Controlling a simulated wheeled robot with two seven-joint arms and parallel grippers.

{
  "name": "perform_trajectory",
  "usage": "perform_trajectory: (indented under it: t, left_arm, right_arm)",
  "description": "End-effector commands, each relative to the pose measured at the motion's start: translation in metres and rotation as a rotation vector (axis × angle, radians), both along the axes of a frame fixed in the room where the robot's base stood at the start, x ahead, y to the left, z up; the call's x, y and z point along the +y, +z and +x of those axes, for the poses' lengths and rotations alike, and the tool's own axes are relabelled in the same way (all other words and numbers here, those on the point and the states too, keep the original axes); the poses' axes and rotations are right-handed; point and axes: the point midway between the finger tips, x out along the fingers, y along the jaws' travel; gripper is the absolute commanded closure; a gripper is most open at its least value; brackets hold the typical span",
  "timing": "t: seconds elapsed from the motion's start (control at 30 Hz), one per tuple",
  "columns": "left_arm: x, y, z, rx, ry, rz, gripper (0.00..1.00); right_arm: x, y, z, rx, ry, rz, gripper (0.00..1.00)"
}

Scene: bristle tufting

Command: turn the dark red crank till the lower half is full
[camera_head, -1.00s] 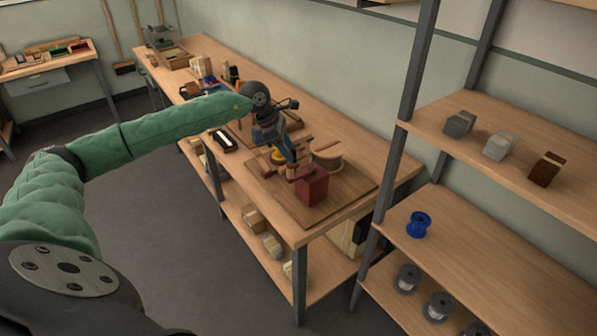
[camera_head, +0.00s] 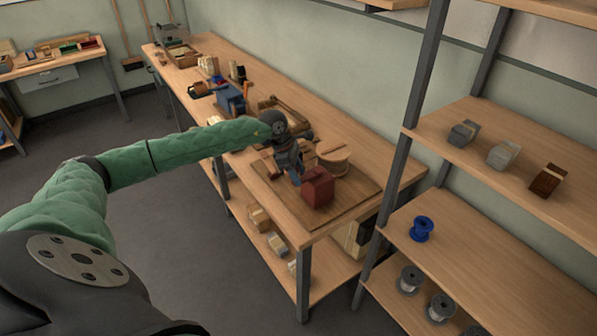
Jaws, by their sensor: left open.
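A dark red block-like housing (camera_head: 318,188) stands on a wooden board (camera_head: 350,192) near the front end of the long workbench. I cannot make out a separate crank handle on it. A round, pale wooden disc (camera_head: 334,152) sits just behind the housing. My left gripper (camera_head: 296,178) is low over the board, open, close to the left side of the housing. I cannot tell whether its fingers touch anything. It hides part of the board. My right gripper is not in view.
A blue device (camera_head: 231,98) and a wooden frame (camera_head: 288,112) stand farther back on the bench. A shelf rack on the right holds several brush blocks (camera_head: 503,154), a blue spool (camera_head: 422,229) and grey wire spools (camera_head: 410,280). Grey floor left of the bench is clear.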

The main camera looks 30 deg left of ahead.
Motion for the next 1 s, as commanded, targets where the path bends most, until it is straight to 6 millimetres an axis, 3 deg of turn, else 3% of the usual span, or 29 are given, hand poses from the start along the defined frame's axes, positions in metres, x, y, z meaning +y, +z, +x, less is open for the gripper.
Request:
perform_trajectory:
  t: [0.43, 0.67, 1.0]
  left_arm:
    - [-0.0026, -0.0062, 0.0007, 0.000, 0.000, 0.000, 0.56]
    - [-0.0026, -0.0060, 0.0008, 0.000, 0.000, 0.000, 1.00]
    - [-0.0107, -0.0067, 0.0057, -0.002, 0.000, -0.001, 1.00]
  right_arm:
    - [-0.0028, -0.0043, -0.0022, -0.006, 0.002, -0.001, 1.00]
    - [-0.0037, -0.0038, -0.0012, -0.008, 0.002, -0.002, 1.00]
    - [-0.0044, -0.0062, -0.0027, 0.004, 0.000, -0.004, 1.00]
